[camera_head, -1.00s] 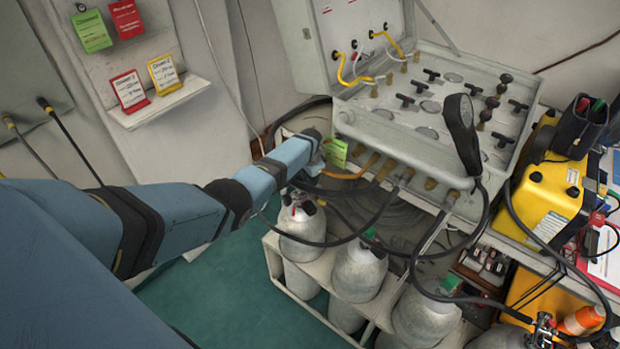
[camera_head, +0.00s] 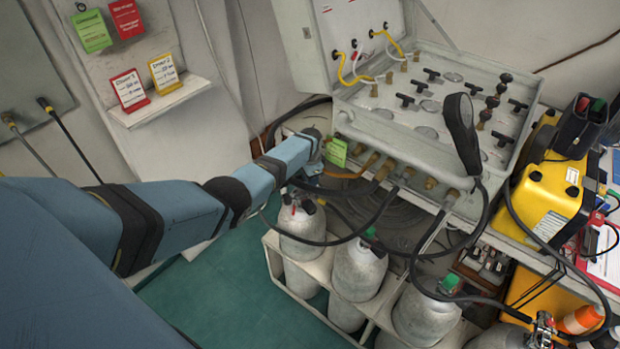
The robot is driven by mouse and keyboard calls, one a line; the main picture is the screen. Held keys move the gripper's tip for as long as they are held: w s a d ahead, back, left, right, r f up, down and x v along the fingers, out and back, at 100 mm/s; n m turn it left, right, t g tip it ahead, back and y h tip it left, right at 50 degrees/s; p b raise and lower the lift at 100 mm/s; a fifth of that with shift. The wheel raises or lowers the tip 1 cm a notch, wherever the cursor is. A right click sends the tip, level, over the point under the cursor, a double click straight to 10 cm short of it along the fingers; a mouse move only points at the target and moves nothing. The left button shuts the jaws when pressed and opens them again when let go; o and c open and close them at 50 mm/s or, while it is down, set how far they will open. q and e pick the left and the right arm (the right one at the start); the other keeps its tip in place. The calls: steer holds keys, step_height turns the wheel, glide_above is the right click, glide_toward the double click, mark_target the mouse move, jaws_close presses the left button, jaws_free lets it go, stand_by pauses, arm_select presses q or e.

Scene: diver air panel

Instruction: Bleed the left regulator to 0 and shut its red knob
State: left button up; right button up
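My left arm comes in from the left and reaches to the front left edge of the grey air panel (camera_head: 405,150). My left gripper (camera_head: 314,148) is at its end, above the left cylinder (camera_head: 302,224). Its fingers are too small and hidden to show whether they are open or shut. A small red part (camera_head: 287,199) shows on top of the left cylinder, just below the gripper; whether it is the red knob I cannot tell. The regulator itself and any gauge reading cannot be made out. A green tag (camera_head: 337,152) hangs beside the gripper. My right gripper is out of view.
Two more grey cylinders (camera_head: 358,269) stand in a white rack (camera_head: 281,270). Black hoses and brass fittings (camera_head: 385,170) run along the panel's front. A yellow case (camera_head: 550,190) sits at right. The green floor (camera_head: 230,290) is clear.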

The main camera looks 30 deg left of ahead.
arm_select(q)
steer(key=shift+o, duration=1.4)
step_height(320, 180, up, 14)
steer(key=p, duration=0.2)
steer(key=shift+f, duration=0.1)
